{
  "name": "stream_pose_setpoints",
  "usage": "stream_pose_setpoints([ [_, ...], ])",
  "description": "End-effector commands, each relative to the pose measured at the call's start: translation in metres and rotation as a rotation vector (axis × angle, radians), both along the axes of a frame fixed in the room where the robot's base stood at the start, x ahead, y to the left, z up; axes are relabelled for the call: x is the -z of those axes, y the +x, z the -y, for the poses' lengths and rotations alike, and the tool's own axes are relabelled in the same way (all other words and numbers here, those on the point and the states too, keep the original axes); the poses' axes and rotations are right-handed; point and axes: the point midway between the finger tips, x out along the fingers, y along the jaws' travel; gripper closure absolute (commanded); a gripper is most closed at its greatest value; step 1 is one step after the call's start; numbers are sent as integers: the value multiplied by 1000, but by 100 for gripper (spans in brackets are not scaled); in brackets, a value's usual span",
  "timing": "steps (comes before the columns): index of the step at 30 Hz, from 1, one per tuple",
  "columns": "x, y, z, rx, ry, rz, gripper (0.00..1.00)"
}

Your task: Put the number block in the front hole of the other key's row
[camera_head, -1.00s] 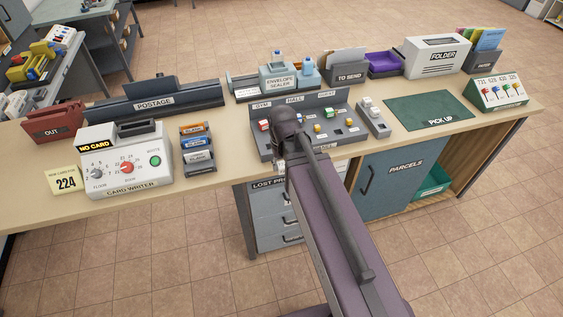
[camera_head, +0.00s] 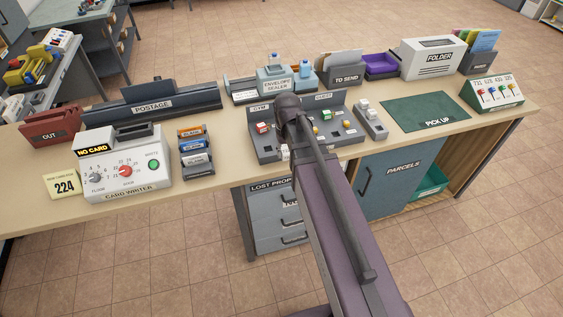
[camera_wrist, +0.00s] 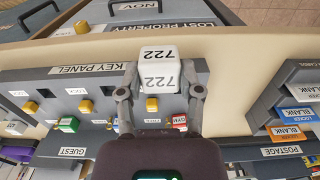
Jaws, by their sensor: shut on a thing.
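My gripper (camera_wrist: 164,80) is shut on a white number block (camera_wrist: 160,56) marked 722, which shows in the wrist view. The block is over the front edge of the grey key panel (camera_wrist: 40,75), near the KEY PANEL label; its contact with the panel is unclear. A red key (camera_wrist: 179,121) beside a GYM tag and a green key (camera_wrist: 67,124) on the GUEST side stand in the panel. Yellow pieces (camera_wrist: 86,106) and a dark hole (camera_wrist: 30,107) show too. In the head view my arm hides the block and the panel's middle; the red key (camera_head: 262,127) and green key (camera_head: 326,114) show.
A card rack (camera_head: 196,152) and the card writer (camera_head: 123,165) are to the left. The green PICK UP mat (camera_head: 425,112) is bare. Drawers (camera_head: 272,215) are below the panel.

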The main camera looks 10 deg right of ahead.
Motion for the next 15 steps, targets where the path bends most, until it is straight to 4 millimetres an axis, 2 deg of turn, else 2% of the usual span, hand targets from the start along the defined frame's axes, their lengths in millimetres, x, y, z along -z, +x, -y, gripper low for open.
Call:
stream_pose_setpoints([
  [1,-3,20,10,2,0,0,85],
  [6,-8,63,41,3,0,0,85],
  [10,-10,89,64,2,0,0,85],
  [15,-12,108,85,1,0,0,85],
])
